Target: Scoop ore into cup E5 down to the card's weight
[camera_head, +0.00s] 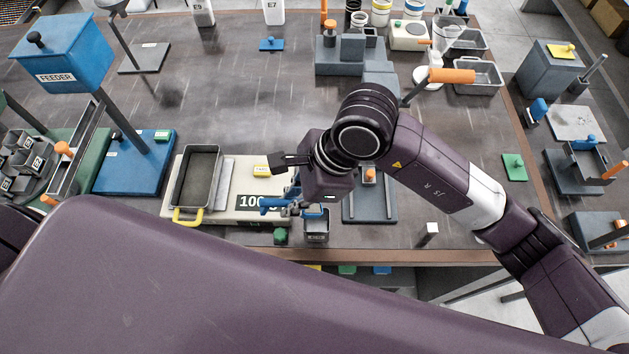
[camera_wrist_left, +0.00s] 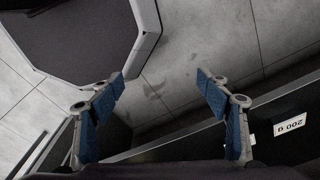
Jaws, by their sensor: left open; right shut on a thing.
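My right gripper (camera_head: 297,208) is low over the front edge of the bench, by the right end of the scale (camera_head: 232,205), which reads 100 and a partly hidden unit. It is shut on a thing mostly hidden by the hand. A small grey container (camera_head: 317,230) with an unreadable label is right below the fingers; I cannot tell whether they touch it. A grey tray (camera_head: 202,160) with a yellow handle sits at the scale's left. Small labelled cups (camera_head: 22,155) stand at the far left; I cannot read E5. My left gripper (camera_wrist_left: 160,88) is open and empty in the left wrist view.
A blue feeder (camera_head: 65,55) stands at the back left on a post from a blue base (camera_head: 130,170). The left wrist view shows floor and a 200 g label (camera_wrist_left: 289,124).

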